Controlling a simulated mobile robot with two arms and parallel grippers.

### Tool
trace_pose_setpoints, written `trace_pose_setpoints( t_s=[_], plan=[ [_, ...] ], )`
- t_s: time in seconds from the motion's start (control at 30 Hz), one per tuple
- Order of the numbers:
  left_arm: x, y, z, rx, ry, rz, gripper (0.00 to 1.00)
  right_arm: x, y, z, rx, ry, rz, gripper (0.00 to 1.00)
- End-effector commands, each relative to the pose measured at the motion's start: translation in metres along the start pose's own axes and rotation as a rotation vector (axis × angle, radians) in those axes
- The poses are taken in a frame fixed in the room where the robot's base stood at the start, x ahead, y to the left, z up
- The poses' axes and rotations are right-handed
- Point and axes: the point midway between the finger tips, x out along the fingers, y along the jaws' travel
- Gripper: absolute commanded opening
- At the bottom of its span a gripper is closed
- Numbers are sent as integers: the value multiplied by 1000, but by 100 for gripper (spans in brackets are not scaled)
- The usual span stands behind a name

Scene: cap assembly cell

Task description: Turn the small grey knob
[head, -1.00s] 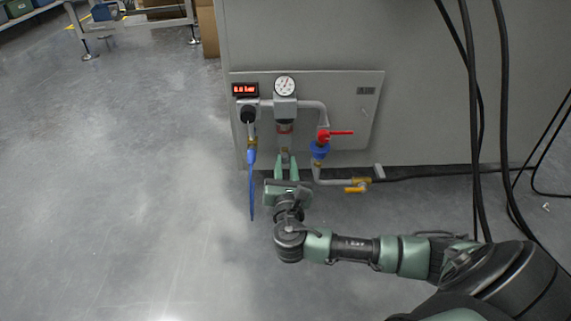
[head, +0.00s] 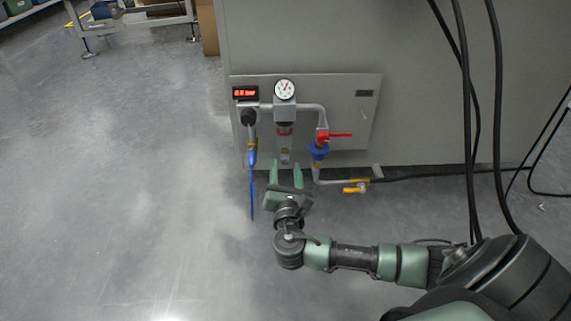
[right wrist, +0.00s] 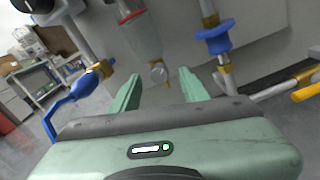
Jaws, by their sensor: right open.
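My left gripper is not in view.
A blue hand valve (head: 252,160) hangs left of the bowl. A red-handled valve (head: 323,137) and a yellow-handled valve (head: 355,187) are on the right. A gauge (head: 285,89) and red display (head: 245,93) sit above. Black cables (head: 466,100) hang at right.

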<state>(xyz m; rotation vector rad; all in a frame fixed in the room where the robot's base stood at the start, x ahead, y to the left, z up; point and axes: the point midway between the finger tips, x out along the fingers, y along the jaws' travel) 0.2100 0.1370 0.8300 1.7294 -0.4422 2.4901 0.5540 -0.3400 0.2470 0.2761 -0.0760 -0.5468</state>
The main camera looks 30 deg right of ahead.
Motion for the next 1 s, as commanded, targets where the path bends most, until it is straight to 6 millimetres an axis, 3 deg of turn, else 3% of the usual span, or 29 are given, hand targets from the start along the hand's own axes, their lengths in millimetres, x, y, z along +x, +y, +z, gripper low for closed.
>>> trace_pose_setpoints(
  t_s=[0.1, 0.33, 0.8, 0.93, 1.0],
  plan=[
    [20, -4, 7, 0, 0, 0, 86, -23, 2, 5, -1, 6, 0, 45],
    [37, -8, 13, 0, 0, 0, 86, -56, 1, 3, -1, 3, 0, 45],
    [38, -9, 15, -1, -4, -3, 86, -65, 3, 1, 10, 10, 6, 45],
    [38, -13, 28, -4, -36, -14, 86, -74, 31, -2, 126, 119, 69, 45],
    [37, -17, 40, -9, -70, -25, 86, -87, 64, -3, 270, 243, 140, 45]
  ],
)
